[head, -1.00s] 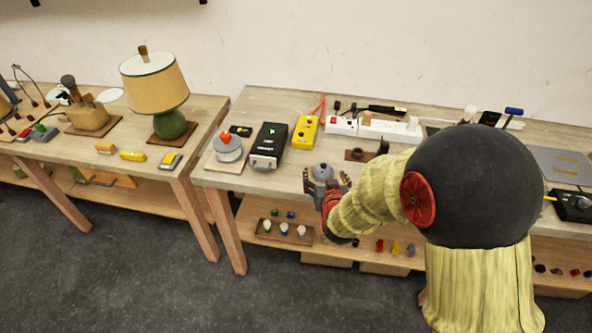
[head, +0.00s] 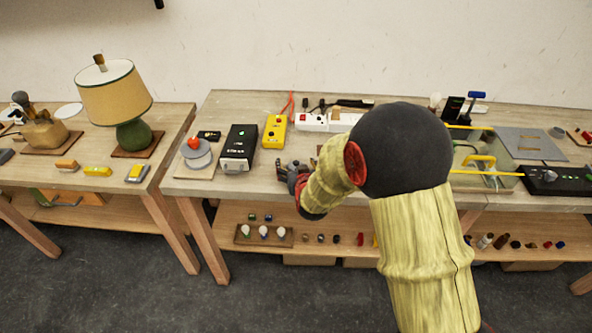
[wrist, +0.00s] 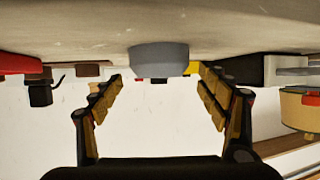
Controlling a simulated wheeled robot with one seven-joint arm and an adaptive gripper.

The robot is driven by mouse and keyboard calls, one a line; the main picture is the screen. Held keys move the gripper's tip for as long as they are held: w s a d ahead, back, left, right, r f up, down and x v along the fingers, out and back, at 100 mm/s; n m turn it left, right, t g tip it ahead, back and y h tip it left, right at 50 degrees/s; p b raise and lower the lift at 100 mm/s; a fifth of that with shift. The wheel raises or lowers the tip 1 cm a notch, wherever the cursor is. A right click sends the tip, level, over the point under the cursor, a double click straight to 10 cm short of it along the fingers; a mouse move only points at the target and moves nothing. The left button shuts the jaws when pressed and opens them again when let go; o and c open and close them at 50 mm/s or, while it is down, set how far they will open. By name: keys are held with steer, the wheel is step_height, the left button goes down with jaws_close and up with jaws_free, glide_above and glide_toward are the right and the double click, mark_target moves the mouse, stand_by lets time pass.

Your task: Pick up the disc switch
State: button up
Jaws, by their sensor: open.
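The disc switch (wrist: 158,60) is a blue-grey round piece with a flat face. In the wrist view, which shows the table upside down, it sits against the tabletop at the top centre. My gripper (wrist: 160,76) is open, with one finger on each side of the disc and a visible gap on both sides. Its fingertips are close to the disc. In the head view my gripper (head: 291,172) is low over the table's front edge. There the disc is mostly hidden by the gripper and I cannot make it out clearly.
Left of my gripper stand a black box (head: 238,147), a yellow box (head: 274,131) and a grey round piece with a red knob (head: 196,153). A white power strip (head: 312,122) lies behind. A green lamp (head: 132,136) stands on the left table. A lower shelf (head: 340,218) holds small parts.

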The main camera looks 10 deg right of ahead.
steer(key=shift+c, duration=1.2)
steer(key=c, duration=1.1)
steer(key=shift+c, duration=0.3)
